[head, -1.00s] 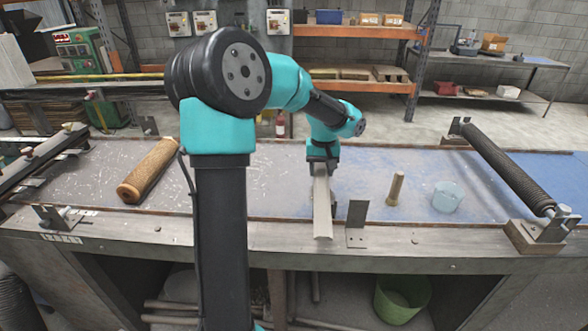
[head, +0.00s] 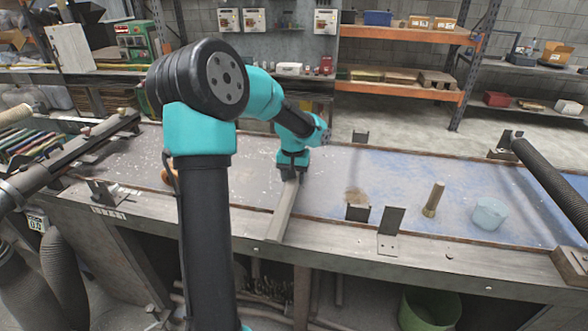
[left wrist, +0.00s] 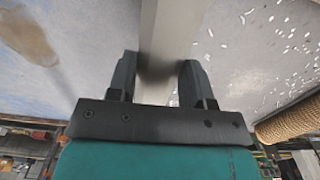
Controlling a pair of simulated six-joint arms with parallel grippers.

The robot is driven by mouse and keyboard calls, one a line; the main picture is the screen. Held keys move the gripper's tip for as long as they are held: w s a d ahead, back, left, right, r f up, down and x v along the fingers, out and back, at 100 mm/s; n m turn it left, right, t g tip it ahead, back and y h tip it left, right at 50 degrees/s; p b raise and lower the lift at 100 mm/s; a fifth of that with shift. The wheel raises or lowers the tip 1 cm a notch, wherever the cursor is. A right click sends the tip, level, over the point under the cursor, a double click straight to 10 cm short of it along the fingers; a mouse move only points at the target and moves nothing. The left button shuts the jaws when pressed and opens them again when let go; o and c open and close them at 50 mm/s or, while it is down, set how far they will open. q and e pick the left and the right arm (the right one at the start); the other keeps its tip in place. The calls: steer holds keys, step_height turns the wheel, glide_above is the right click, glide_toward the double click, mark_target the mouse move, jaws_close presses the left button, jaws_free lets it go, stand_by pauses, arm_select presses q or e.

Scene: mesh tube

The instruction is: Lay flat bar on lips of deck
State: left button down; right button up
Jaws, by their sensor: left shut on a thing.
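The flat bar (head: 283,212) is a long pale grey strip, pointing from my left gripper (head: 291,176) toward the front of the deck (head: 410,175). My left gripper is shut on its far part. The bar's near end is over the deck's front lip (head: 335,231); I cannot tell whether it touches. In the left wrist view the bar (left wrist: 170,35) runs between the two fingers (left wrist: 158,80) and out of the top of the picture. The deck's back lip (head: 365,147) is partly hidden by my left arm. My right gripper is not in view.
Upright metal brackets (head: 390,220) and (head: 357,206) stand right of the bar. A brown roll (left wrist: 288,120) lies left, mostly hidden by my arm in the head view.

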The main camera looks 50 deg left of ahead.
arm_select(q)
steer(key=w+a, duration=0.3)
steer(key=a, duration=0.1)
steer(key=w+a, duration=0.3)
steer(key=a, duration=0.1)
steer(key=w+a+f, duration=0.1)
steer(key=w+a, duration=0.2)
steer(key=a, duration=0.1)
steer(key=shift+w+f, duration=0.1)
steer(key=shift+w, duration=0.3)
steer(key=shift+w+a, duration=0.15)
steer(key=shift+f, duration=1.8)
steer(key=shift+f, duration=0.15)
steer(key=c, duration=0.5)
jaws_free()
step_height(320, 180, up, 12)
steer(key=shift+r, duration=0.1)
